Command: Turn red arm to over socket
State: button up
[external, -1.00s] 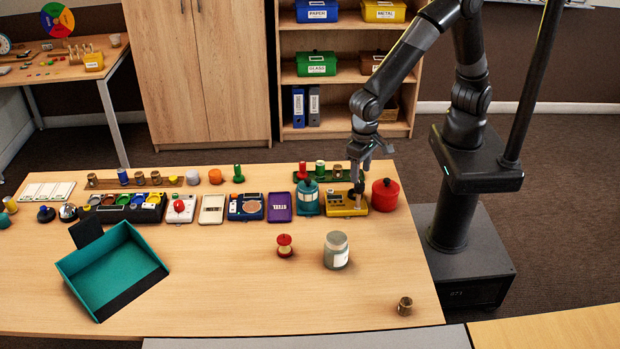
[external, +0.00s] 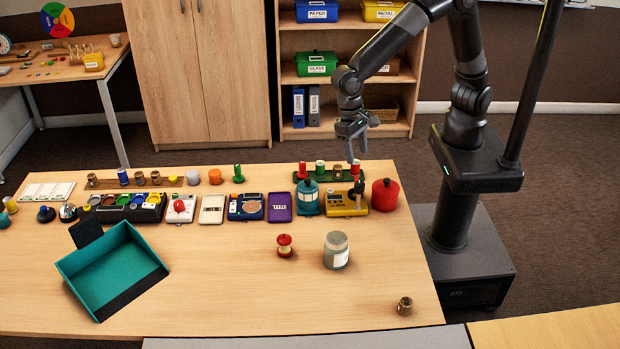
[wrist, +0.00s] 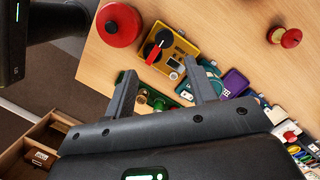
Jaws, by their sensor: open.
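The yellow box (external: 338,209) stands near the back right of the table. In the wrist view the yellow box (wrist: 185,45) carries a black round knob (wrist: 163,38) and a red arm (wrist: 152,54), which points away from the knob toward the lower left. A small pale round part (wrist: 173,75) sits on the box's edge; I cannot tell if it is the socket. My gripper (external: 352,155) is open and empty above and behind the box, apart from it. Its two fingers (wrist: 160,80) show apart in the wrist view.
A red pot (external: 385,196) stands just right of the box, a teal container (external: 308,199) just left. Behind is a green rack (external: 312,177) with pegs. A grey jar (external: 336,251) and a red spool (external: 284,246) stand in front. The front right table is mostly clear.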

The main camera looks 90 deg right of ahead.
aim_at(360, 183)
jog(key=f, duration=0.3)
jog(key=a+f+g+y, duration=0.1)
jog(key=f, duration=0.2)
jog(key=s+f+y, duration=0.1)
jog(key=f, duration=0.3)
jog(key=shift+a+m, duration=0.3)
jog(key=shift+c, duration=0.2)
